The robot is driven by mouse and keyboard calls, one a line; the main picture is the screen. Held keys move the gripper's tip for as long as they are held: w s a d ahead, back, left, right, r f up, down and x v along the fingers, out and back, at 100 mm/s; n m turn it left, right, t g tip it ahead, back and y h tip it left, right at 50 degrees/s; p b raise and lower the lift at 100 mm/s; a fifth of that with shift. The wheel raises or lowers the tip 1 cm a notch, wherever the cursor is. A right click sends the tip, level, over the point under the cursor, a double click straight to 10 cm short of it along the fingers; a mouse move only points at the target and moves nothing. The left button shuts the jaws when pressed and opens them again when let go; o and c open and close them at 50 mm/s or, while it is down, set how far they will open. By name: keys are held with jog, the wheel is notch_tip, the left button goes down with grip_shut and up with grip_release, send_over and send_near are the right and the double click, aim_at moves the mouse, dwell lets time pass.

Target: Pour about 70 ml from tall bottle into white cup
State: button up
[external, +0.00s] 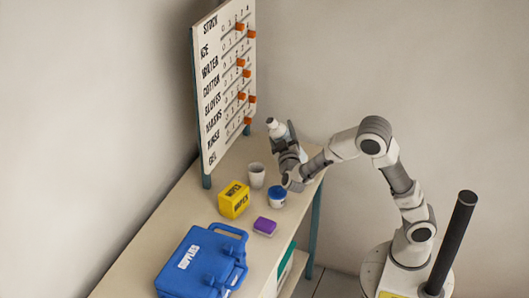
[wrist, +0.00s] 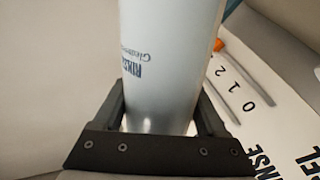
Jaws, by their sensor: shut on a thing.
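The tall bottle, pale and labelled RINSE, stands between the jaws in the wrist view (wrist: 165,70). My gripper (wrist: 165,115) is shut on it. In the external view my gripper (external: 287,150) is at the far end of the table, with the bottle's white top (external: 273,125) showing above and left of it. The bottle looks slightly tilted there; whether its base touches the table is hidden by the gripper. The white cup (external: 257,176) stands upright on the table, left of and nearer than the gripper, apart from it. The cup's contents cannot be made out.
A blue-and-white tub (external: 277,197) stands close below the gripper. A yellow box (external: 234,199), a purple block (external: 265,226) and a blue case (external: 203,262) sit nearer on the table (external: 131,262). A stock board (external: 226,85) with orange sliders rises along the table's left edge.

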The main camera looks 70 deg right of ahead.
jog(key=shift+w+a+f+n, duration=0.15)
jog(key=shift+f+n, duration=0.1)
jog(key=shift+n, duration=0.45)
jog(key=shift+f+n+t, duration=0.5)
jog(key=shift+n, duration=0.6)
jog(key=shift+s+d+f+n+t+b, duration=0.2)
jog(key=shift+f+n, duration=0.15)
jog(key=shift+n, duration=0.2)
jog(key=shift+s+d+f+n+t+b, duration=0.2)
jog(key=shift+f+n, duration=0.15)
jog(key=shift+n, duration=0.2)
jog(key=shift+w+a+f+n+t+y+p, duration=0.15)
jog(key=shift+n+t+p, duration=0.25)
jog(key=shift+n, duration=0.65)
jog(key=shift+s+d+f+n+t+y+p, duration=0.1)
jog(key=shift+f+n+t+p, duration=0.25)
jog(key=shift+n, duration=0.65)
jog(key=shift+w+a+f+n+t+y+p, duration=0.2)
jog(key=shift+n+p, duration=0.25)
jog(key=shift+n, duration=0.6)
jog(key=shift+f+n+t, duration=0.25)
jog(key=shift+n, duration=0.25)
jog(key=shift+f+n, duration=0.5)
jog(key=shift+n, duration=0.2)
